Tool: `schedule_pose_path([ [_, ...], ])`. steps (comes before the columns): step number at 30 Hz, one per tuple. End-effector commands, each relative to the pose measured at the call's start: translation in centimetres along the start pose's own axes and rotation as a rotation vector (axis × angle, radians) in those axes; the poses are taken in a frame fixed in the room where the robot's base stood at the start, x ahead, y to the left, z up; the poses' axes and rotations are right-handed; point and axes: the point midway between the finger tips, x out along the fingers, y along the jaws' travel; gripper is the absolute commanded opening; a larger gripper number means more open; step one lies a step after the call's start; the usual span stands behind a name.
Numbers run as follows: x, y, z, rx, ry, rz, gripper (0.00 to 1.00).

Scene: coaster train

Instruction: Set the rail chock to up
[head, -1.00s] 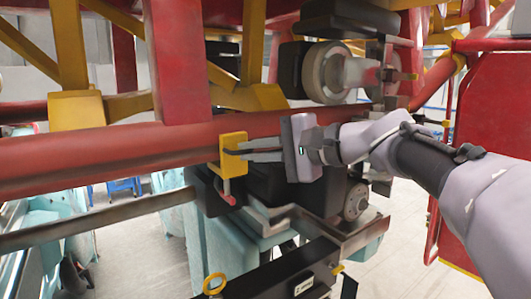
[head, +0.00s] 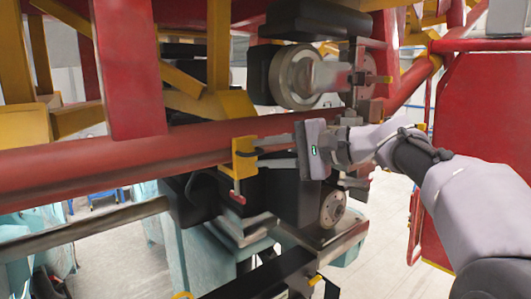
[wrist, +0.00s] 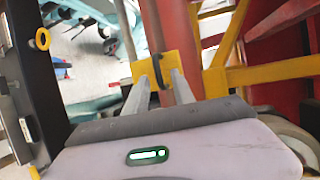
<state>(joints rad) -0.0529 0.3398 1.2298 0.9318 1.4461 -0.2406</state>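The rail chock (head: 241,160) is a yellow bracket against the red tube rail, with a dark curved handle and a red-tipped pin hanging below it. It also shows in the wrist view as a yellow block (wrist: 170,67) with a black loop handle (wrist: 154,68). My gripper (head: 264,152) reaches in from the right, its two grey fingers pointing at the chock. In the wrist view my gripper (wrist: 160,76) is open, with a clear gap between the fingers. The handle shows between the fingertips; contact is not clear.
The red tube rail (head: 70,171) runs across behind the chock. Wheels (head: 296,77) and dark blocks sit above and below my gripper. Yellow struts (head: 218,45) stand at the upper left, and a red panel (head: 485,140) is on the right. Grey floor shows below.

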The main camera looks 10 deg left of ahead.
Motion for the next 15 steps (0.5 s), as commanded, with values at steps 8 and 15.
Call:
schedule_pose_path([
  [8, -0.3, 0.0, 0.0, 0.0, -0.001, 0.0, 0.3],
  [15, -5.3, 0.3, -0.2, -0.001, 0.004, -0.001, 0.3],
])
